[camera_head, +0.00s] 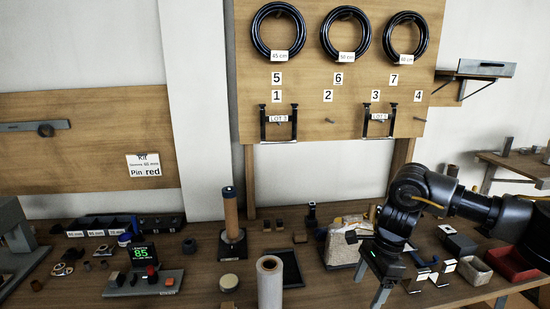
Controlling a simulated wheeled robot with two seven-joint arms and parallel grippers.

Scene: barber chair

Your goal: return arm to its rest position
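My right arm (445,200) comes in from the right, dark with a yellow cable, and bends down over the right part of the workbench. My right gripper (371,281) points down near the bench's front edge, just in front of a pale bag-like block (345,242). Its two light grey fingers stand apart, with nothing visible between them. A small green light shows on its body. My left arm and gripper are not in view.
Small trays and a red bin (512,265) stand right of the gripper. A white roll (270,284), a dark tray (284,265) and an upright brown cylinder (231,213) stand mid-bench. A pegboard (340,95) with black rings hangs behind. A display reading 85 (142,254) is at left.

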